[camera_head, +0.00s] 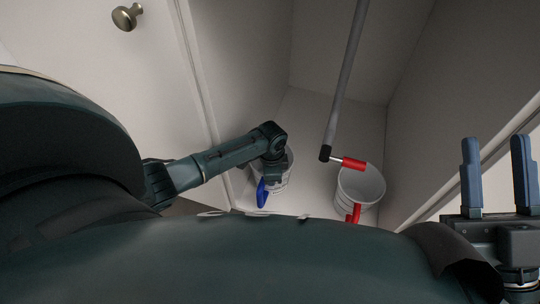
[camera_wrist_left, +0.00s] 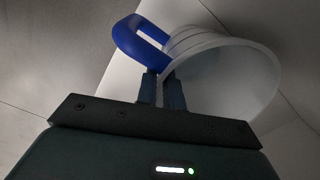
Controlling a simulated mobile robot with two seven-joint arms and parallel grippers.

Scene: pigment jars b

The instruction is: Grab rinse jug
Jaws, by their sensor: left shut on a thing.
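A white jug with a blue handle stands on the cabinet floor. In the head view its wall (camera_head: 283,178) is partly hidden by my left gripper (camera_head: 273,168). In the left wrist view the white jug (camera_wrist_left: 225,75) lies beyond the fingers and its blue handle (camera_wrist_left: 140,40) loops to the left. My left gripper (camera_wrist_left: 161,78) is shut on the blue-handled jug, at the handle beside the wall. A second white jug (camera_head: 362,186) with a red handle (camera_head: 354,213) stands to the right. My right gripper (camera_head: 497,145) is open and empty at the right edge.
A grey rod (camera_head: 345,80) with a black end and a red piece (camera_head: 353,163) hangs down near the red-handled jug. Pale cabinet walls close in on the sides. A door with a round knob (camera_head: 125,17) is at the left. Some cabinet floor (camera_head: 313,125) is clear behind the jugs.

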